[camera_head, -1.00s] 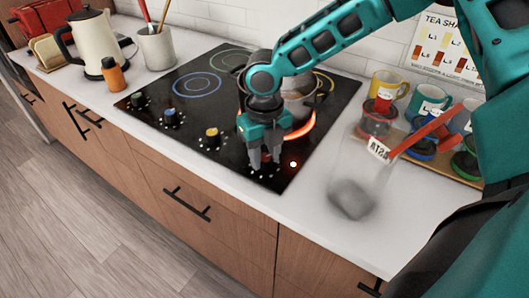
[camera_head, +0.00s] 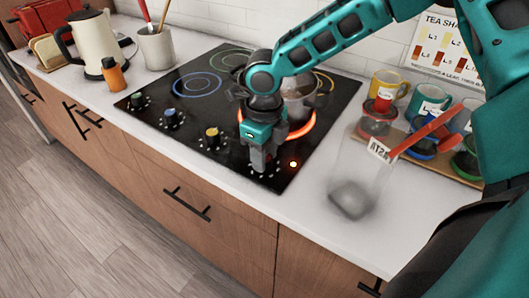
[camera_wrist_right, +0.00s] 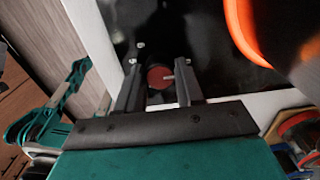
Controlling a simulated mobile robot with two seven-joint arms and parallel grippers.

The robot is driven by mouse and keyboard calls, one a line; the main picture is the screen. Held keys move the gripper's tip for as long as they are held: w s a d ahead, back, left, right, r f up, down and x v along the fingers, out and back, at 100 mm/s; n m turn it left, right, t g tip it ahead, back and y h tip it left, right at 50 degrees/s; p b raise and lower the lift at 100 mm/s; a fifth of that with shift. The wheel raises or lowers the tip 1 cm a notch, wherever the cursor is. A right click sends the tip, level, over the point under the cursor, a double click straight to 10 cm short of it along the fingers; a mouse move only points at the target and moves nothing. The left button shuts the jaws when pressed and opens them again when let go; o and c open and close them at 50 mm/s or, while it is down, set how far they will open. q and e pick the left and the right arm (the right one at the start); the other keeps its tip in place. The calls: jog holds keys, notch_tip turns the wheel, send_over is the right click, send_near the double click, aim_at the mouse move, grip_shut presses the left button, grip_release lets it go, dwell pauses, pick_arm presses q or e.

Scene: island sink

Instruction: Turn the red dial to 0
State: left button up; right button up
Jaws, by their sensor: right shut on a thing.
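The red dial (camera_wrist_right: 158,76) sits on the black stove top (camera_head: 190,130), between the fingers of my right gripper in the right wrist view (camera_wrist_right: 159,92). It has a pale pointer mark on its right side. In the head view my right gripper (camera_head: 262,162) points down at the stove's front right edge and hides the dial. It is shut on the dial. The number the dial points to cannot be read.
A glowing burner (camera_head: 309,128) with a pot (camera_head: 298,100) lies just behind my right gripper. Blue (camera_head: 172,118) and yellow (camera_head: 212,137) dials stand to its left. Mugs (camera_head: 390,84) stand behind. The front counter strip is clear.

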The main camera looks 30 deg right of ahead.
jog(key=o, duration=1)
jog(key=shift+o, duration=0.2)
notch_tip(320, 180, up, 13)
jog(key=shift+s+f, duration=0.1)
jog(key=shift+f, duration=0.05)
dwell(0.4)
